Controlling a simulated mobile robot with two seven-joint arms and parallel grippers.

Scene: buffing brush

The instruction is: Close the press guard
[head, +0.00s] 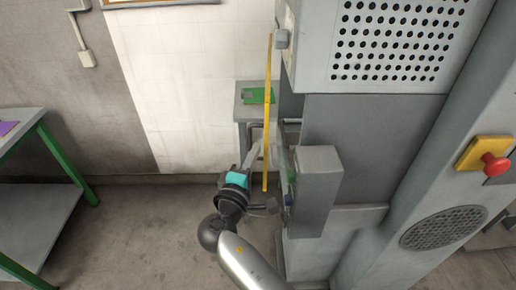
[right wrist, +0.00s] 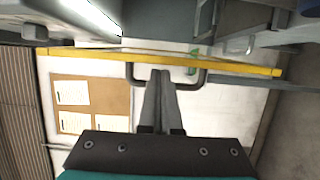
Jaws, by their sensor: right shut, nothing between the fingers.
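The press guard shows in the head view as a narrow yellow-edged panel seen nearly edge-on (head: 267,110), standing upright at the left side of the grey press. In the right wrist view its yellow edge (right wrist: 90,52) runs across the picture, with a dark U-shaped handle (right wrist: 192,84) on it. My right gripper (head: 256,150) is beside the lower part of the guard. Its fingers (right wrist: 158,74) are shut and empty, and they overlap the handle's bar in the wrist view. I cannot tell whether they touch it. My left gripper is out of view.
The grey press body (head: 350,130) fills the right, with a grey box (head: 318,190) jutting out near my right gripper. A red stop button (head: 495,164) sits on its column. A small stand (head: 243,103) is behind the guard. A green-legged table (head: 50,150) is at left; floor between is clear.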

